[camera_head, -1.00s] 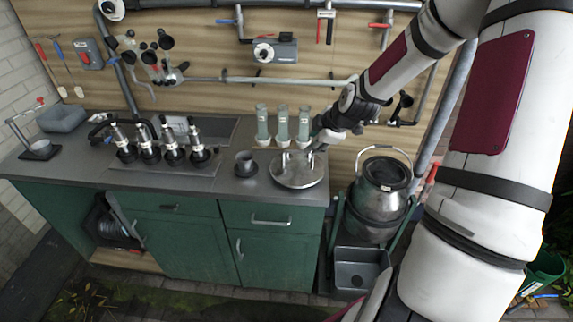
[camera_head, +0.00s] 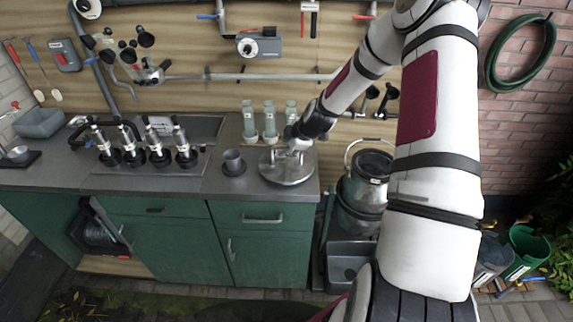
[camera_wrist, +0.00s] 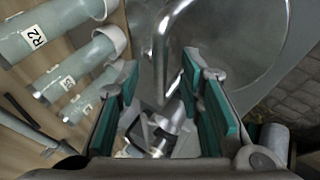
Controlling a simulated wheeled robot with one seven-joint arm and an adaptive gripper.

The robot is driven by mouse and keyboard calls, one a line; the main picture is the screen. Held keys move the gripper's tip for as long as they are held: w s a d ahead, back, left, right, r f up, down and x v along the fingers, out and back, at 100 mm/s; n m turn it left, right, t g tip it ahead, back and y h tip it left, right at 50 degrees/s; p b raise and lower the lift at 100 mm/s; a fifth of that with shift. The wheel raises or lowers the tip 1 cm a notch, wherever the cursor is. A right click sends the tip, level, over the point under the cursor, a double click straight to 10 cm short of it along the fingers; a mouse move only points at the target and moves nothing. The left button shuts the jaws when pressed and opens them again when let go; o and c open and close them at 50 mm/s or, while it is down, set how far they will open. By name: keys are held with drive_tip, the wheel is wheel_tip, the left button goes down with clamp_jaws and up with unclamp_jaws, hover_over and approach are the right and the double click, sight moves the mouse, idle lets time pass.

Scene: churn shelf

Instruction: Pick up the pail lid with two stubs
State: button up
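The pail lid (camera_head: 287,178) is a round shiny metal disc lying flat near the right end of the counter. In the wrist view the lid (camera_wrist: 240,40) fills the upper right, with a bent metal tube (camera_wrist: 160,45) rising from it. My gripper (camera_head: 297,145) is just above the lid's back part and hides some of its top, so I cannot make out both stubs. In the wrist view my gripper (camera_wrist: 160,75) is open, teal pads apart, with the tube's end between or just beyond the fingertips. I cannot tell whether they touch.
Several pale green tubes (camera_head: 270,122) stand close behind the lid; one in the wrist view reads R2 (camera_wrist: 35,38). A dark cup (camera_head: 233,162) stands left of the lid. Milking clusters (camera_head: 155,145) stand further left.

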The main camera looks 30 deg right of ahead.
drive_tip(key=shift+x, duration=0.85)
drive_tip(key=shift+c, duration=0.3)
clamp_jaws()
drive_tip(key=shift+r, duration=0.1)
drive_tip(key=shift+r, duration=0.1)
